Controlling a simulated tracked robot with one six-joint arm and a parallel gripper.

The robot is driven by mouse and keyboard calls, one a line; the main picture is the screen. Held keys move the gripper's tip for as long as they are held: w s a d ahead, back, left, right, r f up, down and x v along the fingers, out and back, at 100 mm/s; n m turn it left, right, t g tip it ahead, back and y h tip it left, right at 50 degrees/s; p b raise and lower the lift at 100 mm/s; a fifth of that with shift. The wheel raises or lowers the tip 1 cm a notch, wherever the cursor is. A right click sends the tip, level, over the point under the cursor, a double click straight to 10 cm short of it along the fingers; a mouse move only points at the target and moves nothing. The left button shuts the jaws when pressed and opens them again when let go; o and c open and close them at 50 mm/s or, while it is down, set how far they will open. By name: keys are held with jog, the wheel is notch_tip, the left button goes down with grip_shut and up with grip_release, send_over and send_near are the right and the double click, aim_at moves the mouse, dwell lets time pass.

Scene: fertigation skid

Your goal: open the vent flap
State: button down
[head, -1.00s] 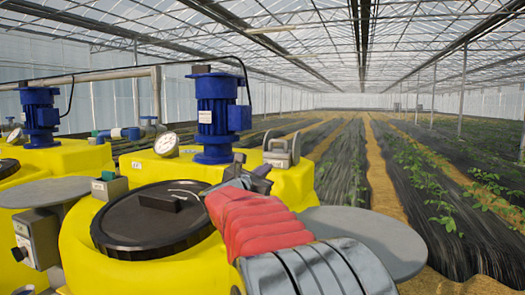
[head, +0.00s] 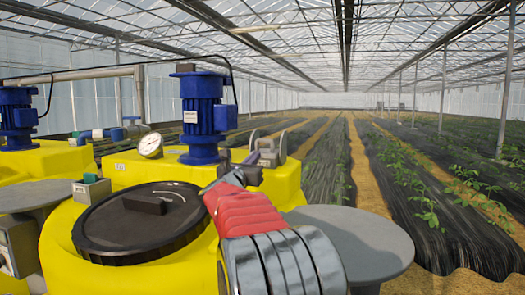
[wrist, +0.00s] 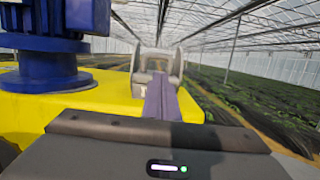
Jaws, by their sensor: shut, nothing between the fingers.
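The vent (head: 269,149) is a small grey fitting with two rounded side cheeks. It stands on the far right part of the yellow tank top (head: 285,180). In the wrist view the vent (wrist: 139,62) is straight ahead, upper middle, with the space between its cheeks facing me. I cannot tell how far its flap stands open. My gripper (head: 245,163) is shut and empty, just in front of the vent's lower left and overlapping it. In the wrist view the shut fingers (wrist: 160,98) cover the vent's lower middle; whether they touch it is unclear.
A blue motor (head: 203,115) stands close left of the vent, with a white dial gauge (head: 150,145) beyond it. A black round lid (head: 138,222) lies nearer. A grey round plate (head: 350,240) sits at the right. Open crop rows (head: 420,180) lie to the right.

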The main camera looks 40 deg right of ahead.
jog(key=x, duration=0.8)
jog(key=shift+w, duration=0.1)
jog(key=shift+d, duration=0.1)
jog(key=shift+d, duration=0.15)
jog(key=shift+r, duration=0.15)
